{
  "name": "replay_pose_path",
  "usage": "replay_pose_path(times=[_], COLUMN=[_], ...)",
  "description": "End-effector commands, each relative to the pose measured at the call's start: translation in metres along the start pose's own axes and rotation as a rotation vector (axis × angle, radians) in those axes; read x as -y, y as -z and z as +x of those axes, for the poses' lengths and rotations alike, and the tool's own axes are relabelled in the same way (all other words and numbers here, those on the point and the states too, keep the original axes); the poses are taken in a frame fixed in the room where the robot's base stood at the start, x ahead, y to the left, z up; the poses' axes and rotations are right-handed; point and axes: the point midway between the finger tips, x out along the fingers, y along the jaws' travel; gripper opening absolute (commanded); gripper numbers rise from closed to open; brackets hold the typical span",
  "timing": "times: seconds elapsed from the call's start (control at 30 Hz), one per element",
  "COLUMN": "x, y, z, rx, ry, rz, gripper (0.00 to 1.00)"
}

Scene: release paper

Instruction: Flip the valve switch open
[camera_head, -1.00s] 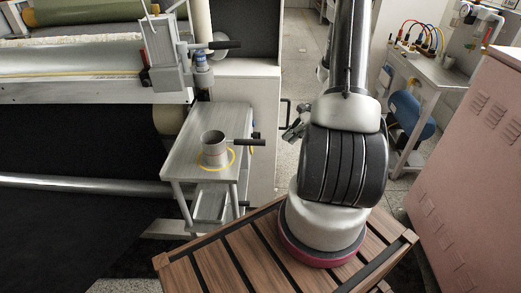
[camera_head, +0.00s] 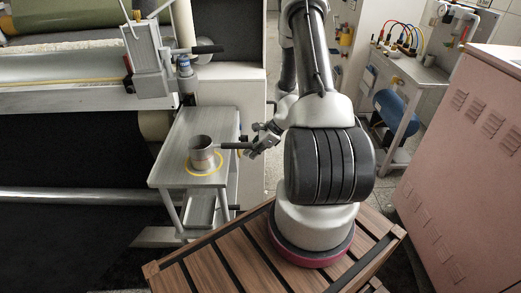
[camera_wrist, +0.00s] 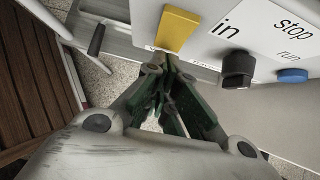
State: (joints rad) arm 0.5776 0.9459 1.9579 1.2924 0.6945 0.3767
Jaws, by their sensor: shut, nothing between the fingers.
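My gripper (camera_wrist: 168,66) is shut and empty in the wrist view, its dark green fingers pointing up the picture. The tips are just below a yellow block or lever (camera_wrist: 177,29) on a white panel (camera_wrist: 205,38); I cannot tell if they touch. A black knob (camera_wrist: 238,69) under the word "in" and a blue button (camera_wrist: 292,75) under "run" sit to the right. Which part is the valve switch is not clear. In the head view my gripper (camera_head: 259,141) is right of the small metal table; the panel is not clear there.
The small metal table (camera_head: 168,172) carries a metal cup (camera_head: 201,158) with a black handle close to my gripper. A slatted wooden bench (camera_head: 205,268) is in front, a pink cabinet (camera_head: 462,160) at right. A roller machine (camera_head: 65,68) fills the left.

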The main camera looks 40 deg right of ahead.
Motion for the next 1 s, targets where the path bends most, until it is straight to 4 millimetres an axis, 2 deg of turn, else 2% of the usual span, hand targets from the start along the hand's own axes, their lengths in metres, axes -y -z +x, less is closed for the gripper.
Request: replay_pose_path(times=[0.4,0.67,1.0], x=[0.000,0.000,0.000], y=[-0.004,-0.007,-0.009], z=[0.004,0.017,0.021], rx=[0.001,0.141,0.142], ry=[0.000,0.000,-0.001], rz=[0.001,0.002,0.000], gripper=[0.00,0.00,0.00])
